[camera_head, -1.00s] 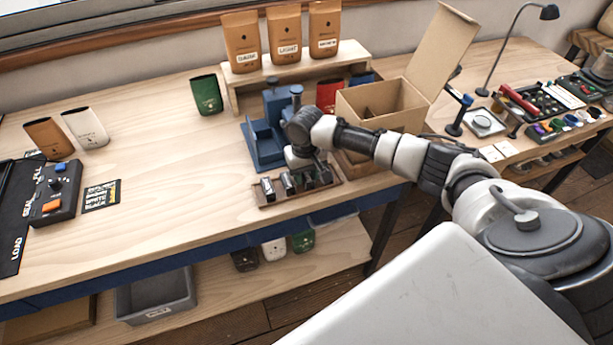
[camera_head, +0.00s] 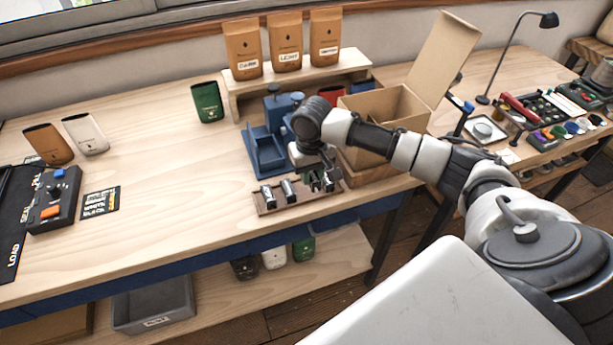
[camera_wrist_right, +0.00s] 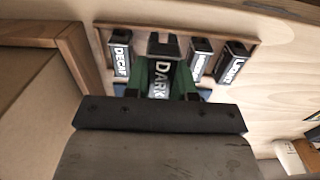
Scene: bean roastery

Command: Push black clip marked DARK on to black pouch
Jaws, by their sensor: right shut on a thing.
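My right gripper (camera_head: 322,182) is at the right part of the clip rack (camera_head: 262,210) near the table's front edge. In the right wrist view its green fingers (camera_wrist_right: 163,74) are shut on the black clip marked DARK (camera_wrist_right: 157,84). I cannot tell whether the clip is clear of the rack. Clips marked DECAF (camera_wrist_right: 120,58) and LIGHT (camera_wrist_right: 232,64) sit in the rack, with another clip (camera_wrist_right: 200,58) between DARK and LIGHT. A very dark pouch (camera_head: 245,267) stands on the lower shelf; I cannot tell whether it is the black pouch. My left gripper is not in view.
A blue fixture (camera_head: 266,153) stands behind the rack. An open cardboard box (camera_head: 385,105) is right of it. Brown (camera_head: 48,146), white (camera_head: 86,134) and green (camera_head: 207,102) pouches stand left. A sealer control box (camera_head: 53,203) is far left. The middle tabletop is clear.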

